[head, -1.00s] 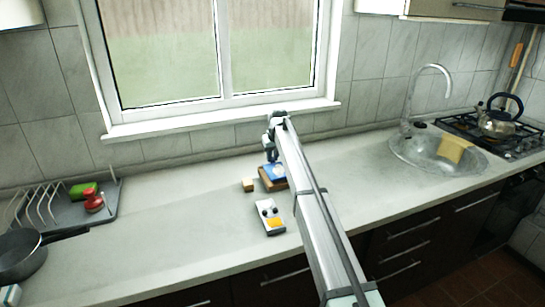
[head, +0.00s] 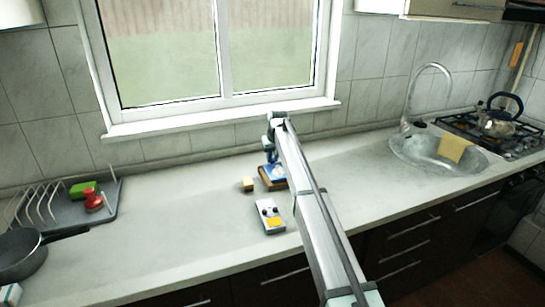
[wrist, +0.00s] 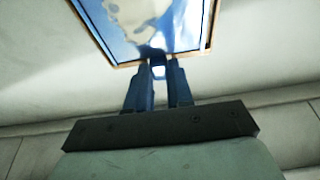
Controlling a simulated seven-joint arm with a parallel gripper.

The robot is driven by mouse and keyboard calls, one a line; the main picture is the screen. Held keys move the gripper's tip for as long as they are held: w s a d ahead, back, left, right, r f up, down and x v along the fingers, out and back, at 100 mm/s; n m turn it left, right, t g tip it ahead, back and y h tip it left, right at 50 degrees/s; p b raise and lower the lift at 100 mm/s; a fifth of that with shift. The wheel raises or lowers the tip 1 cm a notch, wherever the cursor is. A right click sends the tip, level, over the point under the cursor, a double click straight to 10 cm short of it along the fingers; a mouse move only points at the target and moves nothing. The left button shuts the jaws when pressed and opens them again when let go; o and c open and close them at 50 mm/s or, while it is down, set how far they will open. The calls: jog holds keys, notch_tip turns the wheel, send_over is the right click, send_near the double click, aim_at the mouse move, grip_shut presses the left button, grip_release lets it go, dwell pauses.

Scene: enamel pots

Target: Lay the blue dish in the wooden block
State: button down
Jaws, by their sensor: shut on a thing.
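The blue dish (head: 277,174) with pale patches is at the wooden block (head: 264,182) on the counter, below the window. In the wrist view the dish (wrist: 150,25) fills most of the space inside a thin brown wooden rim (wrist: 207,48). I cannot tell whether it rests fully on the block's floor. My gripper (wrist: 159,68) is shut on the near edge of the dish, its two blue fingers close together. In the head view my gripper (head: 271,156) is above the block, and my arm hides part of the block's right side.
A dish rack (head: 60,208) and pan (head: 22,255) are at the left, a sink (head: 436,152) at the right. The counter between is clear.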

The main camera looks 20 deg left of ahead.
jog(key=shift+f, duration=0.5)
jog(key=c, duration=0.9)
grip_release()
